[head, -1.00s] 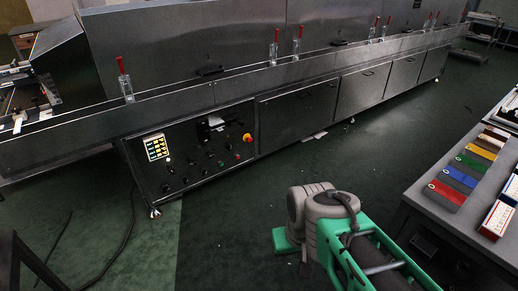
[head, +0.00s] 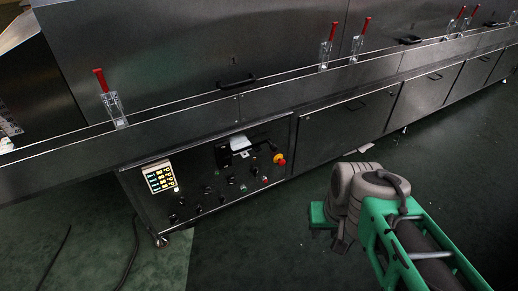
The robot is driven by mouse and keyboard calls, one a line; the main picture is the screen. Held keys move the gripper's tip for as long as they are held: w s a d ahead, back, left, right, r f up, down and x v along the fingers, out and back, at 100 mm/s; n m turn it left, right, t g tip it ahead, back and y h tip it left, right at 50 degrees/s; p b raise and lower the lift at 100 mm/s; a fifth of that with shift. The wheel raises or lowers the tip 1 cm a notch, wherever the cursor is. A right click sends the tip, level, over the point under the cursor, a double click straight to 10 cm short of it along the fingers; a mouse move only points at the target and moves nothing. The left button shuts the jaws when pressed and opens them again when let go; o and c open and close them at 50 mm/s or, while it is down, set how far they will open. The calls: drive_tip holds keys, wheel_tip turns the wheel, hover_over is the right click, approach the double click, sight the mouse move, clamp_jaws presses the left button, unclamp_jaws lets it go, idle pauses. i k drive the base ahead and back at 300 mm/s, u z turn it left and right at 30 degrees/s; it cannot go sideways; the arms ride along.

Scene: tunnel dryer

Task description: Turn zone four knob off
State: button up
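The control panel (head: 212,206) is on the lower left front of the steel tunnel dryer. Several small black knobs (head: 198,209) sit on its lower half; I cannot read which one is zone four or how each is turned. A lit display (head: 160,177) is at the panel's left and a red-and-yellow emergency button (head: 279,159) at its upper right. My arm, green and grey, reaches in from the lower right, with its grey end to the right of the panel and apart from it. My gripper's fingers are not clearly visible.
Red-handled clamps (head: 108,98) stand along the dryer's ledge. A black handle or bracket with a white item (head: 240,143) is at the panel's top. A dark cable (head: 132,252) lies on the green floor at left. The floor (head: 250,240) before the panel is clear.

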sight(255, 171)
drive_tip(key=i, duration=1.05)
drive_tip(key=u, duration=2.95)
drive_tip(key=k, duration=0.75)
drive_tip(key=u, duration=0.15)
drive_tip(key=i, duration=0.3)
